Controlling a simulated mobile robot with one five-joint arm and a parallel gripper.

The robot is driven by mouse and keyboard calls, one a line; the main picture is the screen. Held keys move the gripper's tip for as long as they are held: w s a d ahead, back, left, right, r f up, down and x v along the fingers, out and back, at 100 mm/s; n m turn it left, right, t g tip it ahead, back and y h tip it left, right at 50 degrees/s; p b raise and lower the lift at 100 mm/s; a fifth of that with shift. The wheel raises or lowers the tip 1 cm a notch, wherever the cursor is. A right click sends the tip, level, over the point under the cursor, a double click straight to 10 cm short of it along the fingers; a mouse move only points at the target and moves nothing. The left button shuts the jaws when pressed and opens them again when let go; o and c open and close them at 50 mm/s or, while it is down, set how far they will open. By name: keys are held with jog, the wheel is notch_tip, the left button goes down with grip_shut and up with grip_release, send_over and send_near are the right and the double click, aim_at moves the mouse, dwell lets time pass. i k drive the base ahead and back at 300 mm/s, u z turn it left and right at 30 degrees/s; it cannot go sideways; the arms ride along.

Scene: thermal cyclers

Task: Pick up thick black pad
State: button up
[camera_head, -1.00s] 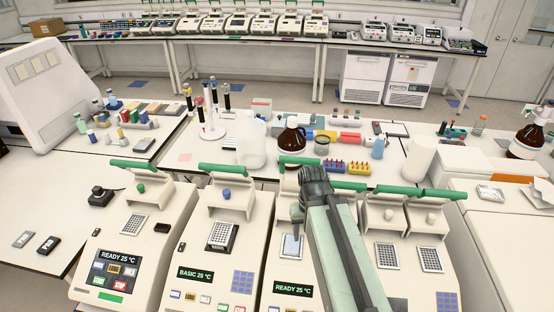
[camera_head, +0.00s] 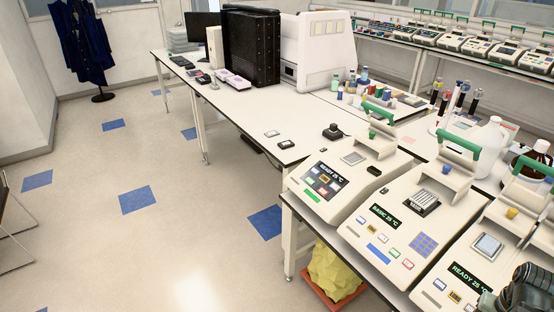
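I cannot tell for certain which thing is the thick black pad. A plate with a dark base (camera_head: 422,203) sits on the second cycler, marked BASIC 25 °C. Two flat dark-and-white pieces, one (camera_head: 286,144) nearer and one (camera_head: 271,133) farther, lie on the white table. My gripper (camera_head: 522,294) is at the bottom right corner, partly cut off, in front of the third cycler. Its fingers do not show clearly, and it is well apart from these things.
Cyclers with green handles (camera_head: 456,160) line the front bench. A black box with a cable (camera_head: 333,132) sits behind them. A yellow bag in a red tray (camera_head: 333,270) is under the bench. Open floor (camera_head: 150,235) lies to the left.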

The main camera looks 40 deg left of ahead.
aim_at(285, 144)
jog(key=u, duration=2.9)
jog(key=k, duration=1.35)
jog(key=z, duration=1.15)
jog(key=i, duration=1.7)
jog(key=u, duration=0.1)
